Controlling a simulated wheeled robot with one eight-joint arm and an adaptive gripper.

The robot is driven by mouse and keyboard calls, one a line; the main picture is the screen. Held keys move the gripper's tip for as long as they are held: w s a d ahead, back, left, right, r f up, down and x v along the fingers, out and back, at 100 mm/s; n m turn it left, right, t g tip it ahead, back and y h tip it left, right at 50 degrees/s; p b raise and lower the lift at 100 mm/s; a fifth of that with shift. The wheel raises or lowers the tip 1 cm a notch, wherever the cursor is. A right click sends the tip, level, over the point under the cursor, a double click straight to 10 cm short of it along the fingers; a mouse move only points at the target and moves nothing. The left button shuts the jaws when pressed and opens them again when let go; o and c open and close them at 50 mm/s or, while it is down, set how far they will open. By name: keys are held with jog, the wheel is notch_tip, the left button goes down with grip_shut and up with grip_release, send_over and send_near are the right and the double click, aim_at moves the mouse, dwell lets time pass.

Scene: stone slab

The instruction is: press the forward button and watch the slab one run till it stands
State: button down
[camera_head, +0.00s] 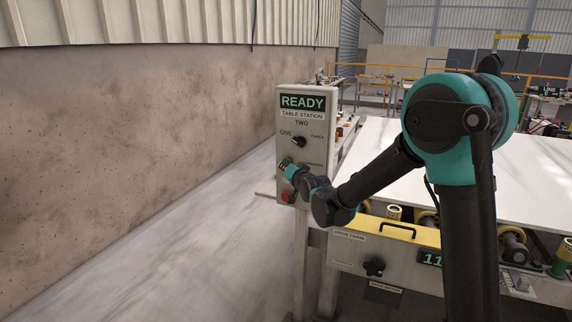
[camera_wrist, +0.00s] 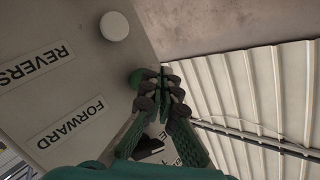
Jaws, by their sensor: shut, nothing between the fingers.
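The control panel (camera_head: 322,150) stands upright at the left end of the table, its display (camera_head: 303,102) reading READY. The wrist view shows it upside down, with a FORWARD label (camera_wrist: 70,124) and a REVERSE label (camera_wrist: 36,66). A green button (camera_wrist: 136,77) is beside FORWARD, partly behind my fingers; a white button (camera_wrist: 114,26) is beside REVERSE. My gripper (camera_wrist: 164,88) is shut and empty, fingertips at the green button; I cannot tell whether they touch it. The white slab (camera_head: 375,138) lies flat on the roller table, partly hidden by my arm.
A black selector knob (camera_head: 299,141) sits above my gripper on the panel, and a red button (camera_head: 287,196) below. A yellow-topped box with a black handle (camera_head: 398,231) is at the table's front. A concrete wall (camera_head: 130,130) runs along the left, with free floor (camera_head: 190,240) between.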

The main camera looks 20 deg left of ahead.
jog(key=shift+w, duration=0.1)
jog(key=shift+w, duration=0.35)
